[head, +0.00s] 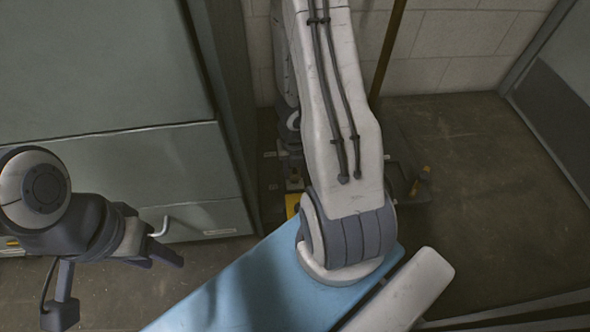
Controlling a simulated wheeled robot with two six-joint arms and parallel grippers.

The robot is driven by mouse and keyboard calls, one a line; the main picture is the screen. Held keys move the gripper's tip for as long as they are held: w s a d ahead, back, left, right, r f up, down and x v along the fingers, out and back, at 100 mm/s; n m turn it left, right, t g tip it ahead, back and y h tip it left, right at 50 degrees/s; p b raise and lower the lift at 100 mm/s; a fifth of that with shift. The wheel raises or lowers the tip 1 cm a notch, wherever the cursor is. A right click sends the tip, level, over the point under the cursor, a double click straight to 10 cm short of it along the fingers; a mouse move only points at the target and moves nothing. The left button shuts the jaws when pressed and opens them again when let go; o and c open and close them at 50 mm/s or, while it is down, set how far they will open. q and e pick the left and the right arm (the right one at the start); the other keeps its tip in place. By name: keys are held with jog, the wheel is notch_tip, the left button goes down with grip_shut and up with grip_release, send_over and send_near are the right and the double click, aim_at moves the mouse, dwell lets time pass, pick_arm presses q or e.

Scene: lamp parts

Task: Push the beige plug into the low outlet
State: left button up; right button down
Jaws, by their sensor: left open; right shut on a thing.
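My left gripper (150,254) is at the lower left of the head view, in front of the grey cabinet. Its fingers are apart and nothing shows between them. My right arm fills the middle of the view and reaches up to the top edge. My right gripper is not in sight, hidden by the arm or out of frame. I cannot see the beige plug or the low outlet.
The grey cabinet (110,85) with a handle (160,228) stands at left. A pale block wall (455,45) is at the back, with a brown pole (388,48). A dark low object (398,178) with yellow parts is partly behind my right arm. Floor (480,165) is clear at right.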

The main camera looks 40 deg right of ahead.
aim_at(294, 169)
jog(key=shift+f+b, duration=1.05)
jog(key=shift+f, duration=0.1)
dwell(4.4)
dwell(0.4)
jog(key=shift+c, duration=2.1)
grip_release()
jog(key=shift+r, duration=0.1)
notch_tip(294, 169, up, 10)
jog(key=p, duration=1)
jog(key=shift+r+p, duration=0.15)
jog(key=shift+p, duration=0.15)
jog(key=shift+r, duration=0.1)
